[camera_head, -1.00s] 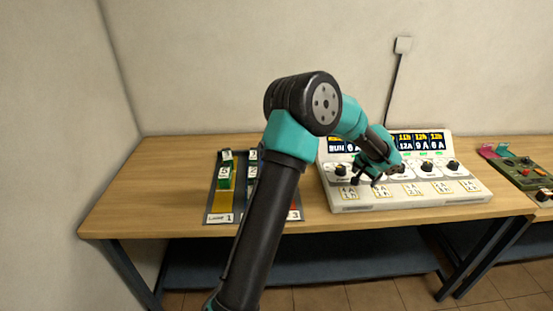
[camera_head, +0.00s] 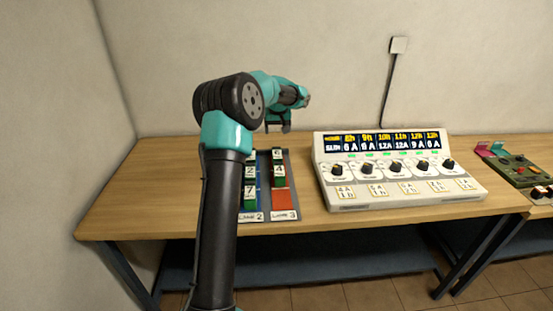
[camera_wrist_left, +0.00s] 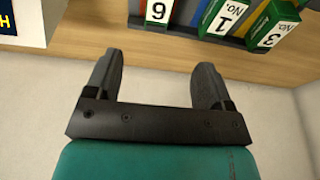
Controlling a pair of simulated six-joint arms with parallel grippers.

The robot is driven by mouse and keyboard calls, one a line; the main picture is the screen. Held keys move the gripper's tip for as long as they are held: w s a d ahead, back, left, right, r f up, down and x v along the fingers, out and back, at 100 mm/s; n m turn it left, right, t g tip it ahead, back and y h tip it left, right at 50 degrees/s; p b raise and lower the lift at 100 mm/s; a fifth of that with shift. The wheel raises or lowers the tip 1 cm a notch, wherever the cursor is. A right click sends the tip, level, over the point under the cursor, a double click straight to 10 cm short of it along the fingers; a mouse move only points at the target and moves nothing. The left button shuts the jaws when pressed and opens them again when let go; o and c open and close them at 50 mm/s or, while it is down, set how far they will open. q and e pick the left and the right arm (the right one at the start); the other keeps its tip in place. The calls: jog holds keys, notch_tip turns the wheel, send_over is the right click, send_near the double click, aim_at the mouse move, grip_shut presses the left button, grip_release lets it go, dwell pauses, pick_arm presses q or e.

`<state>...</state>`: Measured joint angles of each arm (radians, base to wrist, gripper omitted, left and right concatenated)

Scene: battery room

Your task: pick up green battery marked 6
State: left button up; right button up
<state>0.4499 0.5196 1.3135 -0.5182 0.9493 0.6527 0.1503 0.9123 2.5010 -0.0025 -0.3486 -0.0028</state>
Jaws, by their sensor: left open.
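The battery marked 6 (camera_head: 277,154) stands at the back of lane 3 in the rack, behind the green battery marked 4 (camera_head: 279,174). In the left wrist view its white label with the digit (camera_wrist_left: 158,11) shows at the top edge, upside down, and most of its body is cut off. My left gripper (camera_head: 279,127) is above and behind the rack's back end, fingers pointing down. In the left wrist view it (camera_wrist_left: 157,72) is open and empty, its fingers apart from the batteries. My right gripper is not in view.
Batteries marked 1 (camera_wrist_left: 227,18) and 3 (camera_wrist_left: 274,36) stand beside the 6 in the wrist view. Lane 2 holds batteries 2 (camera_head: 250,172) and 7 (camera_head: 249,191). My left arm hides lane 1. A control panel (camera_head: 400,205) stands right of the rack, with bare table (camera_head: 308,180) between.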

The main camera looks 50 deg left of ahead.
aim_at(277, 153)
pick_arm(q)
jog(key=x, duration=1.2)
jog(key=shift+d, duration=0.1)
jog(key=shift+x, duration=2.65)
jog(key=shift+d, duration=0.1)
jog(key=shift+r, duration=0.1)
jog(key=c, duration=1.4)
notch_tip(277, 153, up, 10)
